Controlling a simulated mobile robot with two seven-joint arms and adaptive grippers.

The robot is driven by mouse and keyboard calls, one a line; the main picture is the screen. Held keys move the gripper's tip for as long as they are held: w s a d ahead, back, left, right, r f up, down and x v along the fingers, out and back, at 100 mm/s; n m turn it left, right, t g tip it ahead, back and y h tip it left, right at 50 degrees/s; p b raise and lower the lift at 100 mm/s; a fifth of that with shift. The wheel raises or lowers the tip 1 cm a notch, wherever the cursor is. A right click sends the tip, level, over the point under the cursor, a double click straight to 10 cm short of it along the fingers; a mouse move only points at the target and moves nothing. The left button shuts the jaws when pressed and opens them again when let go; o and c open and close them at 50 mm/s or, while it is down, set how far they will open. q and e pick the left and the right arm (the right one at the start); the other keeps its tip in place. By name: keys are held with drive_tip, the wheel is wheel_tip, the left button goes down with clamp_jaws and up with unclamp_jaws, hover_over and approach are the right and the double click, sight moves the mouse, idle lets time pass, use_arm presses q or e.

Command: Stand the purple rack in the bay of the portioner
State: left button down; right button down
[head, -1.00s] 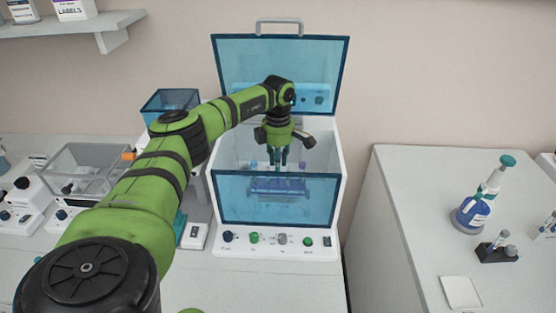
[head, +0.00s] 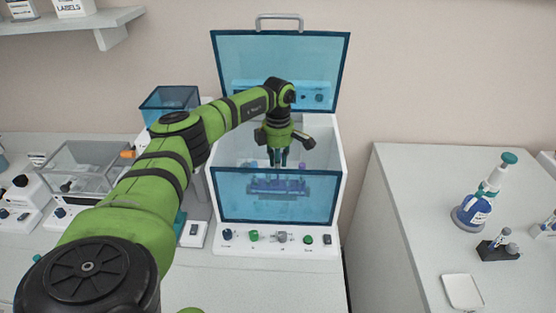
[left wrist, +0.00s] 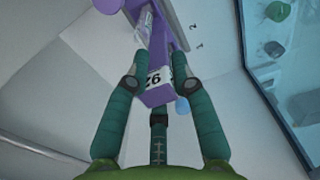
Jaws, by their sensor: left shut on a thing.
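The portioner (head: 222,245) is a white cabinet with a clear blue front pane, and its blue lid (head: 330,75) stands raised at the back. My left gripper (head: 279,163) points down into its open chamber. It is shut on the purple rack (head: 278,187), which shows through the front pane. In the left wrist view the rack (left wrist: 157,96) lies between the fingertips (left wrist: 150,75), with a numbered white label and a clear tube in it. I cannot tell whether the rack's underside touches the bay floor. My right gripper is out of view.
The chamber walls and front pane stand close around the gripper. Knobs (head: 254,236) line the portioner's front. A clear bin (head: 80,165) and small devices stand to the left. A blue-based dispenser (head: 475,212) and a white tray (head: 463,291) are on the right bench.

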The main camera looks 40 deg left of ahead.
use_arm(q)
drive_tip(key=shift+f, duration=0.1)
drive_tip(key=c, duration=1)
unclamp_jaws()
wheel_tip(320, 180, up, 12)
idle(0.7)
